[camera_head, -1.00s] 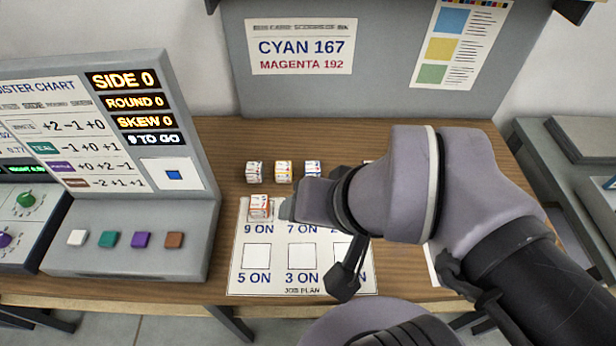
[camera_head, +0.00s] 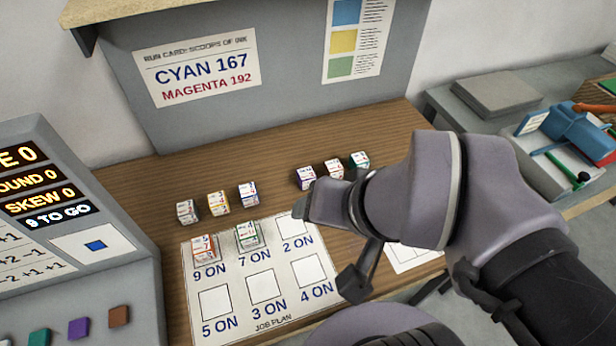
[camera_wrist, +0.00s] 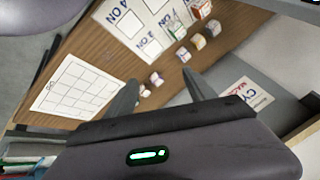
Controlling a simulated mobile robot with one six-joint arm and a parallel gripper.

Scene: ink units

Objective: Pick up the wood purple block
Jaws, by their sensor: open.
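A small white block with purple markings (camera_head: 304,178) stands at the left end of a short row on the wooden table. It also shows in the wrist view (camera_wrist: 157,78), between and beyond the fingertips, touching neither. My gripper (camera_wrist: 161,79) is open and empty, with its two fingers spread. In the head view my gripper (camera_head: 312,205) is just in front of the purple-marked block, and my wrist hides much of the fingers.
A red-marked block (camera_head: 334,168) and a green-marked block (camera_head: 360,161) stand close beside it. Several more blocks stand to the left, two on the job plan sheet (camera_head: 262,312). A grey panel (camera_head: 290,70) rises behind; a console (camera_head: 60,240) stands left.

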